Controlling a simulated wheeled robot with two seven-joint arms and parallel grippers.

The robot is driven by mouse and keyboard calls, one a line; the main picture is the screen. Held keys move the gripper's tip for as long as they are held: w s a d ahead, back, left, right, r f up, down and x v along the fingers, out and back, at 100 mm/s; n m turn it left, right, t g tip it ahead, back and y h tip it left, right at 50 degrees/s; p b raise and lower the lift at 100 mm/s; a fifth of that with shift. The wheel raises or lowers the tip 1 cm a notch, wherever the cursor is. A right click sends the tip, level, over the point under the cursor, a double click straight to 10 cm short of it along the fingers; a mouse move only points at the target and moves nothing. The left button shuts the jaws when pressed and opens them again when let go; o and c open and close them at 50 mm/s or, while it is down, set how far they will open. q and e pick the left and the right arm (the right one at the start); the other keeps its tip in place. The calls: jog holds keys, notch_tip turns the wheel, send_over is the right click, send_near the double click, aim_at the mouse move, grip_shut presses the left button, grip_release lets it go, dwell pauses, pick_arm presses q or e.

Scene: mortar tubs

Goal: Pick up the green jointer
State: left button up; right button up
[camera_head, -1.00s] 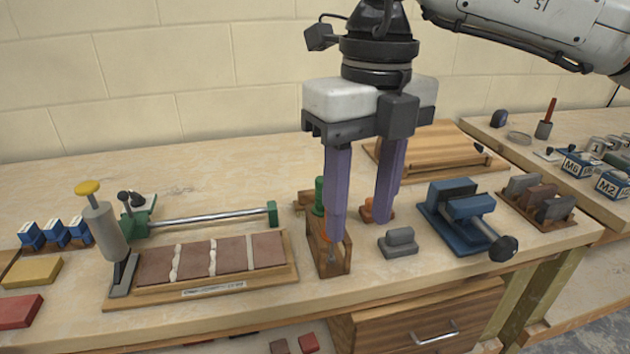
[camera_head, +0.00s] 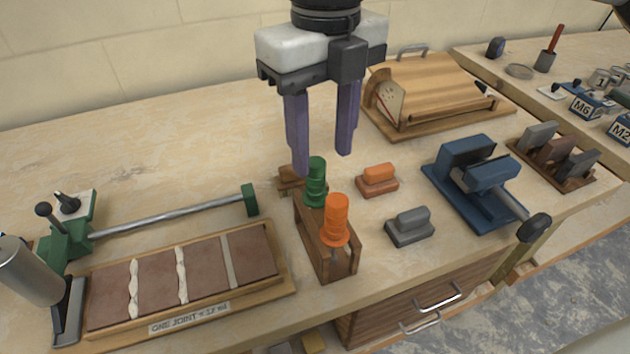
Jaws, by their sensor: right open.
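The green jointer (camera_head: 315,183) stands upright at the far end of a small wooden rack (camera_head: 343,261); only its green handle shows. An orange-handled jointer (camera_head: 336,219) stands in the near end of the same rack. My right gripper (camera_head: 325,165) hangs pointing down with its two purple fingers apart and nothing between them. Its left fingertip is close to the green handle in the picture, up and to its left; the other is up and to its right. I cannot tell the exact gap. My left gripper does not show.
An orange block (camera_head: 377,180) and a grey block (camera_head: 409,226) lie right of the rack, with a blue clamp device (camera_head: 478,184) beyond. A board with brown bricks (camera_head: 180,277) lies left. A wooden lidded box (camera_head: 437,92) stands behind. The back left tabletop is clear.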

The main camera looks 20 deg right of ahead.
aim_at(315, 162)
jog(key=f, duration=0.5)
jog(key=shift+w+a, duration=0.25)
jog(key=shift+a, duration=0.1)
grip_shut()
